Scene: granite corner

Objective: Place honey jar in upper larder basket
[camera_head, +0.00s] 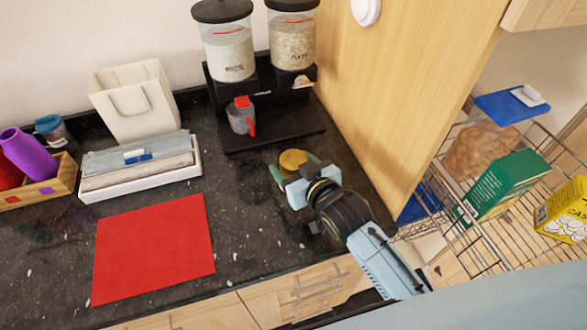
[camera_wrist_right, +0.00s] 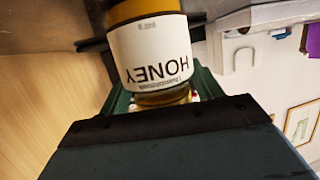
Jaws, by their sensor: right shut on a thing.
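The honey jar (camera_wrist_right: 150,55) fills the top of the right wrist view, its white label reading HONEY upside down. In the head view only its yellow lid (camera_head: 292,160) shows, above the dark counter. My right gripper (camera_head: 293,172) is shut on the jar, with a green finger on each side; its wrist hides most of the jar. I cannot tell whether the jar touches the counter. The wire larder basket (camera_head: 490,240) is at the right, beyond the wooden panel. It holds a green box (camera_head: 505,183) and a yellow box (camera_head: 565,212). My left gripper is not in view.
A tall wooden panel (camera_head: 410,80) stands between the counter and the basket. Rice and oats dispensers (camera_head: 225,50) stand on a black base at the back, with a grey cup (camera_head: 241,118). A red mat (camera_head: 153,248) lies at the front left, and a white tray (camera_head: 140,178) behind it.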

